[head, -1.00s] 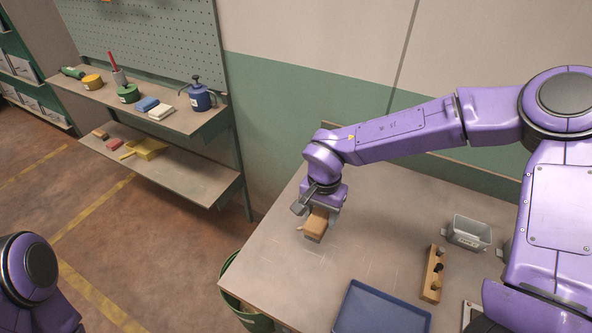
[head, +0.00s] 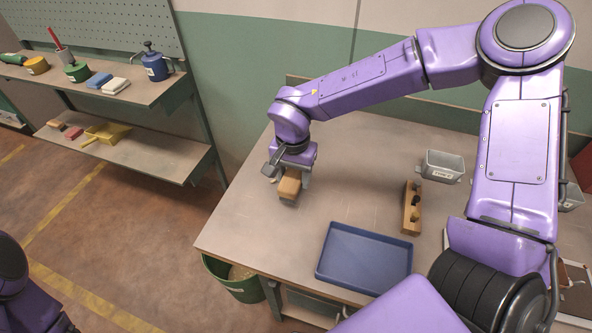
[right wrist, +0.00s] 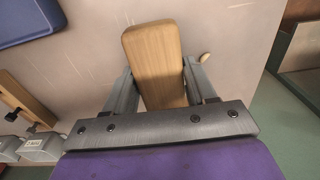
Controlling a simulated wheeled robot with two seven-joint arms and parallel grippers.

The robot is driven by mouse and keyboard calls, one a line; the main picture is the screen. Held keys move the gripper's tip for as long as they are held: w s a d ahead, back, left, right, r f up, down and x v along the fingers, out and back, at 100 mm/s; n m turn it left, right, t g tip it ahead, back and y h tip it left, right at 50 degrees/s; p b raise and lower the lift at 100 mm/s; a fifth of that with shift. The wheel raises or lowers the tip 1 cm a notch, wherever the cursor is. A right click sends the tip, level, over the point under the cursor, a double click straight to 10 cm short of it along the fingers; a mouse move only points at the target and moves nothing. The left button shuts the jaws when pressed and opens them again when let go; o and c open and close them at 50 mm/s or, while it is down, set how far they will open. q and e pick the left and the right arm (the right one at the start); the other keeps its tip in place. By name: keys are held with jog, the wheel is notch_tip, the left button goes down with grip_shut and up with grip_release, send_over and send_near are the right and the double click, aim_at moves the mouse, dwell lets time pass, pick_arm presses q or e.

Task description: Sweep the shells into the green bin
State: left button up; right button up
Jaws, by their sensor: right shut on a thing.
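My right gripper (head: 290,176) is shut on a wooden brush-like block (head: 289,187), low over the left part of the table. In the right wrist view the block (right wrist: 155,60) sits between the two fingers. Whether its underside touches the table is hidden. One small pale shell (right wrist: 206,57) lies on the table just beside the block in that view; in the head view it is mostly hidden by the gripper. The green bin (head: 222,268) stands on the floor below the table's front left edge, with tan material inside. My left gripper is out of view.
A blue tray (head: 322,262) lies near the table's front edge. A shelf (head: 150,150) with tools stands at left. The table between block and front left edge is clear.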

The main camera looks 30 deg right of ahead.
jog(key=w+f, duration=0.1)
jog(key=w, duration=0.1)
jog(key=w+f, duration=0.2)
jog(key=shift+d, duration=0.1)
jog(key=shift+w, duration=0.3)
jog(key=shift+s+r, duration=0.1)
jog(key=shift+s, duration=0.1)
jog(key=s, duration=0.1)
jog(key=s+r, duration=0.1)
jog(key=shift+s, duration=0.3)
jog(key=shift+w+f, duration=0.75)
jog(key=shift+w, duration=0.1)
jog(key=shift+s, duration=0.45)
jog(key=shift+w, duration=0.2)
jog(key=shift+w+a, duration=0.5)
jog(key=shift+w+a+p, duration=0.45)
jog(key=shift+w+a, duration=0.8)
jog(key=shift+a, duration=0.05)
jog(key=shift+w+a+p, duration=0.55)
jog(key=shift+w+a, duration=0.8)
jog(key=shift+w+a+p, duration=0.5)
jog(key=shift+w+a, duration=1.45)
jog(key=shift+w, duration=0.1)
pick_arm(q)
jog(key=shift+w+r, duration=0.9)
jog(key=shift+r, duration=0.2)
